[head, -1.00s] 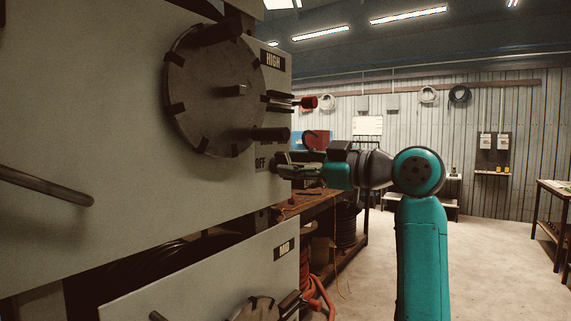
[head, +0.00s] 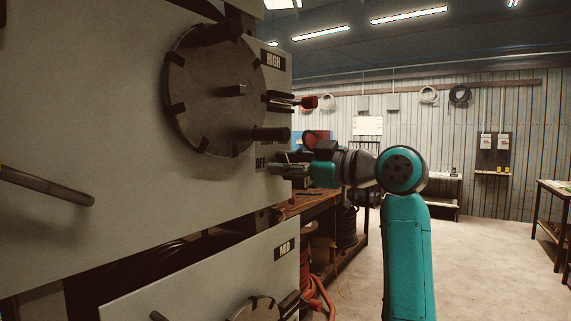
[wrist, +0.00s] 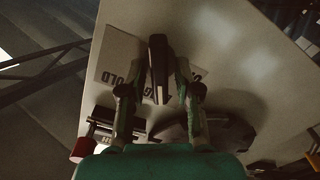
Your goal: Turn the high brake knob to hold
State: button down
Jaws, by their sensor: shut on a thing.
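The high brake knob (wrist: 158,65) is a dark elongated knob in the wrist view, on a light label plate below the HIGH sign (head: 272,60). My gripper (head: 282,160) reaches the panel edge from the right in the head view, at the OFF lettering. In the wrist view my gripper (wrist: 166,75) has its two fingers on either side of the knob, shut on it. Part of a HOLD label (wrist: 130,78) shows left of the knob, with more lettering to the right. The knob is hard to make out behind the fingers in the head view.
A large notched disc (head: 210,100) with protruding pegs sits left of my gripper. A lower panel marked MD (head: 284,249) and a workbench (head: 310,203) are below.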

jog(key=shift+m, duration=0.3)
jog(key=m, duration=0.5)
jog(key=shift+w+d+m, duration=0.15)
jog(key=shift+w+m, duration=0.05)
jog(key=shift+m, duration=0.2)
jog(key=m, duration=0.5)
jog(key=shift+w+d, duration=0.15)
jog(key=shift+m, duration=0.3)
jog(key=c, duration=1.2)
grip_release()
jog(key=shift+o, duration=0.3)
jog(key=v, duration=1.2)
